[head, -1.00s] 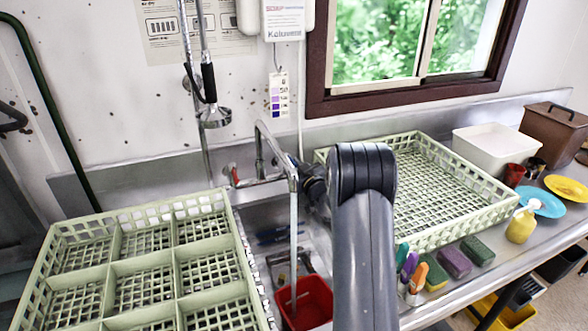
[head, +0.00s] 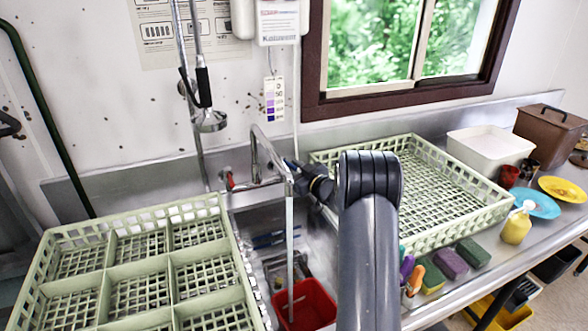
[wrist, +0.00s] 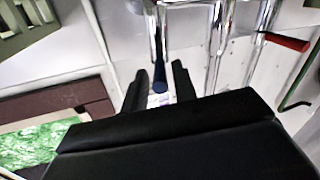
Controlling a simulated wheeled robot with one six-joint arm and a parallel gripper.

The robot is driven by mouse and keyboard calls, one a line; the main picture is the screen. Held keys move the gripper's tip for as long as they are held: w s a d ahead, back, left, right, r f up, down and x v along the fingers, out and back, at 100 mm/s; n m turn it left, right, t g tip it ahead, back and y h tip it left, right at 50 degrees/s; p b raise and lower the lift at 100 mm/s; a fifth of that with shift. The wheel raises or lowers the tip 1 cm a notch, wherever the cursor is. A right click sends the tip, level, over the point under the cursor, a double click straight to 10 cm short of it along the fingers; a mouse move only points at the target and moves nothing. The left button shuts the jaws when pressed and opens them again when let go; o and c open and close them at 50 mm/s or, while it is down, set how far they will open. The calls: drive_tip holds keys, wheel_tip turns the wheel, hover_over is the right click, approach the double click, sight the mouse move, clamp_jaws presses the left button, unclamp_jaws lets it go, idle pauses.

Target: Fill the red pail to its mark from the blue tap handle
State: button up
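The red pail (head: 318,303) stands in the sink below the tap spout (head: 289,176). A pale stream of water (head: 290,235) runs from the spout into it. The pail's mark and water level cannot be made out. The blue tap handle (wrist: 160,76) shows in the wrist view between my gripper's two dark fingers (wrist: 159,88). The fingers are apart, with gaps beside the handle. In the head view my gripper (head: 303,172) is just right of the spout, partly hidden by my arm. The red tap handle (head: 230,180) is left of the spout; it also shows in the wrist view (wrist: 287,41).
A compartmented green rack (head: 108,240) stands left of the sink, and another green rack (head: 490,208) stands right. A spray head (head: 209,121) hangs above. Sponges (head: 451,263), bottles, plates and a white tub (head: 490,148) crowd the right counter.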

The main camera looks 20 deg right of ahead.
drive_tip(key=shift+o, duration=0.6)
drive_tip(key=shift+s, duration=0.1)
drive_tip(key=shift+s+d+f, duration=0.1)
drive_tip(key=shift+s, duration=0.1)
drive_tip(key=b+v, duration=0.2)
drive_tip(key=v, duration=0.5)
drive_tip(key=shift+c, duration=0.3)
